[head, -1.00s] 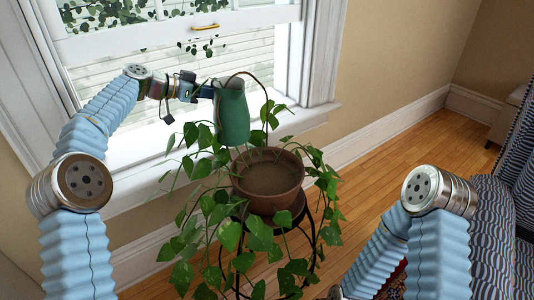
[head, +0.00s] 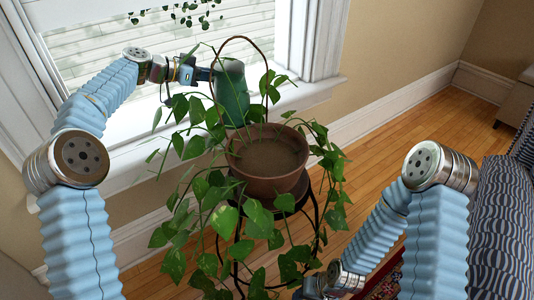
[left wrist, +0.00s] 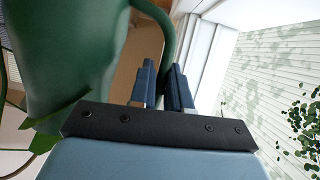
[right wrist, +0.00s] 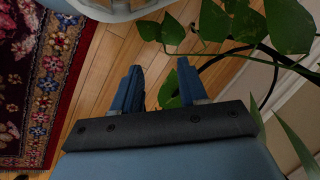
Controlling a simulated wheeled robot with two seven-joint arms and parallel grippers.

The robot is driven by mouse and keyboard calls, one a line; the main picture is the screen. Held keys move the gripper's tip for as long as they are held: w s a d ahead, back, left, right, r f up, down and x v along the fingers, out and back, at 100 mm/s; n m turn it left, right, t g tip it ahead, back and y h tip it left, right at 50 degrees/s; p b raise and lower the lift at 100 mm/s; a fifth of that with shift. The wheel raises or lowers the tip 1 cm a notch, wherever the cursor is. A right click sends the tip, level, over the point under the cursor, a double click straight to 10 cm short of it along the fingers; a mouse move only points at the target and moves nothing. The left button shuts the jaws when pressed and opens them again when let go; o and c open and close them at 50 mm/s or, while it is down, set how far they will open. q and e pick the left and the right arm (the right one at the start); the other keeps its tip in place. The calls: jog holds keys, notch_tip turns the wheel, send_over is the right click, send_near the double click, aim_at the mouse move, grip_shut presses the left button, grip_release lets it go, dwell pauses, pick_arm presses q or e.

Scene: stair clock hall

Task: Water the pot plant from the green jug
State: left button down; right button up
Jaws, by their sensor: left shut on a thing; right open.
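The green jug (head: 232,95) is up in the air at the back edge of the pot plant, on the window side. It looks close to upright, with its base near the pot's far rim. My left gripper (head: 205,74) is shut on its handle, seen in the left wrist view (left wrist: 152,18). The brown pot (head: 265,185) holds bare soil and trailing green leaves (head: 258,220). No water shows. My right gripper (right wrist: 160,85) is open and empty, low beside the plant; some leaves (right wrist: 225,20) are close to its fingers.
The pot stands on a dark wire stand (head: 312,212). A thin brown hoop (head: 240,38) arches over the plant by the jug. The window sill (head: 130,140) is behind. A striped seat (head: 490,235) stands right, a patterned rug (right wrist: 45,90) lies low; wood floor is open between.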

pick_arm(q)
notch_tip(320, 180, down, 6)
jog(key=b, duration=0.2)
jog(key=shift+b, duration=0.35)
jog(key=shift+f, duration=0.6)
pick_arm(e)
jog(key=shift+w+d+f, duration=0.1)
jog(key=shift+d+f, duration=0.15)
jog(key=shift+f, duration=0.45)
jog(key=shift+w+d+f, duration=0.1)
jog(key=shift+d+f, duration=0.1)
jog(key=shift+f, duration=0.45)
jog(key=shift+w+d+f, duration=0.1)
jog(key=shift+d+f, duration=0.15)
jog(key=shift+f, duration=0.45)
pick_arm(q)
jog(key=shift+r, duration=0.1)
